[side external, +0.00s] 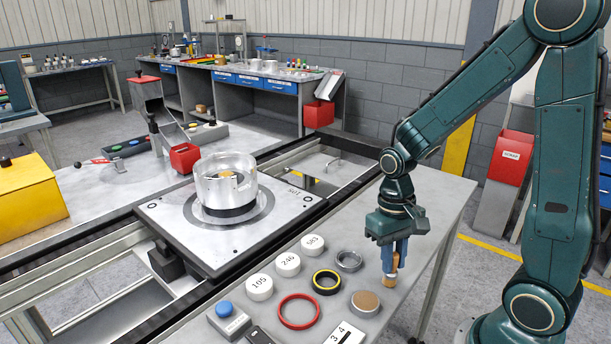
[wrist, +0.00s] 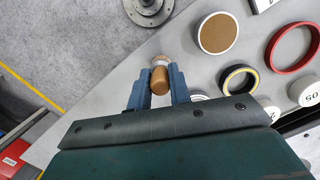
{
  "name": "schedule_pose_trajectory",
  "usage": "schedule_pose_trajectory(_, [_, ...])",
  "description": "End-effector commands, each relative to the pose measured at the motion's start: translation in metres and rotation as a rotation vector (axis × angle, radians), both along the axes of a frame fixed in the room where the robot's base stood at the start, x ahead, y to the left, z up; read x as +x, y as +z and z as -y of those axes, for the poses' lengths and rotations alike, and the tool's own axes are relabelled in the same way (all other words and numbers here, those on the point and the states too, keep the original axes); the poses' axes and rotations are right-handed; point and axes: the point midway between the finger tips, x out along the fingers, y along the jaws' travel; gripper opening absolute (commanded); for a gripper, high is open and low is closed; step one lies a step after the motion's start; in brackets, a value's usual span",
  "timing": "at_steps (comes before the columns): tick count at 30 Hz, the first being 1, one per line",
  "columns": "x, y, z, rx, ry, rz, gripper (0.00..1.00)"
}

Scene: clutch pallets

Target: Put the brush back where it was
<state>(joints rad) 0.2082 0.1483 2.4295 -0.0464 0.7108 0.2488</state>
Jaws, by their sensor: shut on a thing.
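The brush (side external: 390,280) has a tan wooden handle and a paler end. My gripper (side external: 392,258) points down and is shut on it, at the right side of the grey table. The brush sticks out below the blue fingers, close to the table top; I cannot tell whether it touches.
Left of my gripper lie a tan-topped disc (side external: 365,303), a metal ring (side external: 349,261), a yellow-black ring (side external: 326,282), a red ring (side external: 299,311) and numbered white caps (side external: 287,264). A pallet (side external: 160,215) carries a metal housing (side external: 226,181). The table's right edge is close.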

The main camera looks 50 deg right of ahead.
Motion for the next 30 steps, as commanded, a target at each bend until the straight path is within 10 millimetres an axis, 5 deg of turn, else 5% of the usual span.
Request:
schedule_pose_trajectory(5, [0.000,-0.003,0.000,0.000,0.000,-0.001,0.00])
schedule_pose_trajectory(6, [0.000,-0.003,0.000,0.000,0.000,-0.001,0.24])
schedule_pose_trajectory(9, [0.000,-0.003,0.000,0.000,0.000,-0.001,0.42])
schedule_pose_trajectory(22, [0.000,0.000,0.000,0.000,0.000,0.002,0.42])
schedule_pose_trajectory(30, [0.004,0.019,0.001,0.000,-0.001,0.005,0.42])
